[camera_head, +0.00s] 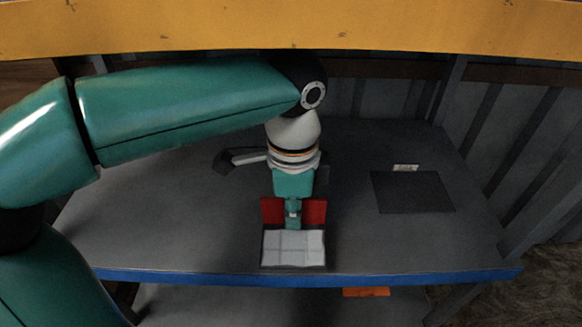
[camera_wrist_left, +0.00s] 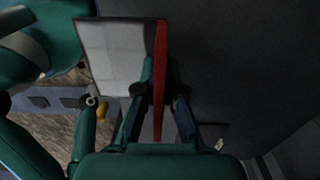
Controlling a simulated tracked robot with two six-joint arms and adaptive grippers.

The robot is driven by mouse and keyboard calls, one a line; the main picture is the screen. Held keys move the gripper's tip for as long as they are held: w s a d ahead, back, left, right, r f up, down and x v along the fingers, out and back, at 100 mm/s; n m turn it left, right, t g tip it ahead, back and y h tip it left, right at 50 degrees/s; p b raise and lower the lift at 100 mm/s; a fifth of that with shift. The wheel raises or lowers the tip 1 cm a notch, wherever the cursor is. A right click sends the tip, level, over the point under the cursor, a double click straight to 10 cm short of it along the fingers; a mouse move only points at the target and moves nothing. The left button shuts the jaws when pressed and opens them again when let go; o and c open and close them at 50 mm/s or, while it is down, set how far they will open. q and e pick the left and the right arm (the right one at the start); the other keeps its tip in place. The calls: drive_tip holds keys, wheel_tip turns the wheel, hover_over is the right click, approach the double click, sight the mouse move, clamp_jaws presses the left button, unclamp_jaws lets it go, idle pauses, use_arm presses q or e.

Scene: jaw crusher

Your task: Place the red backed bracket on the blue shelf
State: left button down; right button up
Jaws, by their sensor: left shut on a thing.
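The red backed bracket has a red back plate (camera_head: 315,211) and a pale gridded plate (camera_head: 293,248) joined at its lower edge. My left gripper (camera_head: 293,209) reaches down from above and is shut on the red back. In the left wrist view the fingers (camera_wrist_left: 162,75) pinch the red plate (camera_wrist_left: 161,40) from both sides, with the pale plate (camera_wrist_left: 115,55) to its left. The blue shelf has a grey top (camera_head: 150,225) and a blue front edge (camera_head: 190,276). The bracket is over its front middle; I cannot tell whether it touches the top. My right gripper is not in view.
A dark square (camera_head: 415,195) with a small pale label (camera_head: 405,168) lies at the shelf's right. A yellow beam (camera_head: 300,25) crosses the top of the view. An orange piece (camera_head: 366,292) shows on the lower level. The shelf's left front is clear.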

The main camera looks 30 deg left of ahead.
use_arm(q)
drive_tip(key=w+a, duration=0.2)
drive_tip(key=w, duration=0.2)
drive_tip(key=w+a, duration=0.3)
drive_tip(key=w, duration=0.2)
drive_tip(key=w+a, duration=0.3)
drive_tip(key=w, duration=0.1)
drive_tip(key=shift+w+a+p, duration=0.2)
drive_tip(key=shift+w+p, duration=0.1)
drive_tip(key=shift+p, duration=0.1)
drive_tip(key=shift+f+b, duration=0.85)
drive_tip(key=shift+f, duration=0.95)
drive_tip(key=shift+r, duration=0.1)
drive_tip(key=c, duration=1.3)
unclamp_jaws()
